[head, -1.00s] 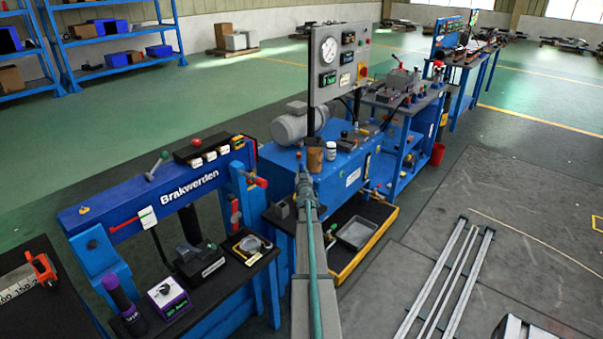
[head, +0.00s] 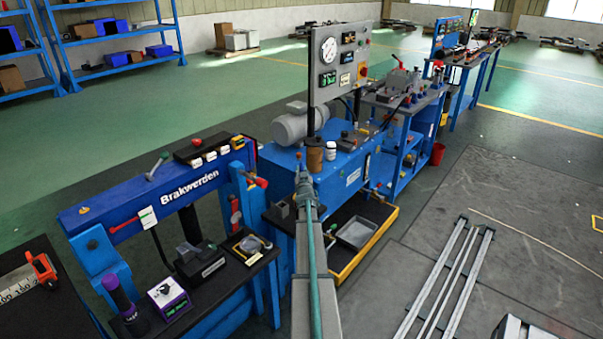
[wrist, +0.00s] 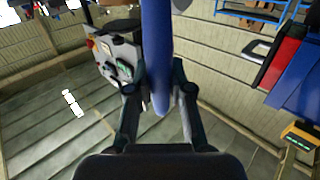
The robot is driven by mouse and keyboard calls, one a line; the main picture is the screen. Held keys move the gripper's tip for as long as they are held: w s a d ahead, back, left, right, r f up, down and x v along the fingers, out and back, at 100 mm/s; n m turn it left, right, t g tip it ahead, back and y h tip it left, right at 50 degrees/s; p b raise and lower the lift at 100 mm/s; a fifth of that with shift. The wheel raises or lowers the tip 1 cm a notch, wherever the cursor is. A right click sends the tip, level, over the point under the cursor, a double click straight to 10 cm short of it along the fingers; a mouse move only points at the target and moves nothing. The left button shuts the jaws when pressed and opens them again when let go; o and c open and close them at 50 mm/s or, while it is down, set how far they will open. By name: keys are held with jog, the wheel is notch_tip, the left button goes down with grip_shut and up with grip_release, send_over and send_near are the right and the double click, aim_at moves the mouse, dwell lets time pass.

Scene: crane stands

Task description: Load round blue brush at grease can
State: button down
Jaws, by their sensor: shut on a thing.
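In the wrist view my gripper (wrist: 157,92) is shut on the blue brush (wrist: 157,45), whose long blue handle runs between the two fingers. The brush's bristle end cannot be made out. In the head view my gripper (head: 304,184) is small and seen from behind at the end of my outstretched arm, at the near edge of the blue bench. A brown can (head: 314,159), likely the grease can, stands on that bench just beyond and slightly right of it. I cannot tell whether the brush touches the can.
A white bottle (head: 330,151) stands right beside the can. A gauge panel (head: 338,65) rises behind it, with a grey motor (head: 303,123) to the left. The blue Brakwerden frame (head: 165,190) is to the left. A yellow-edged tray (head: 362,240) lies low on the right.

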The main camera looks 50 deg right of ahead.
jog(key=shift+r+p, duration=1.8)
jog(key=shift+r, duration=1.4)
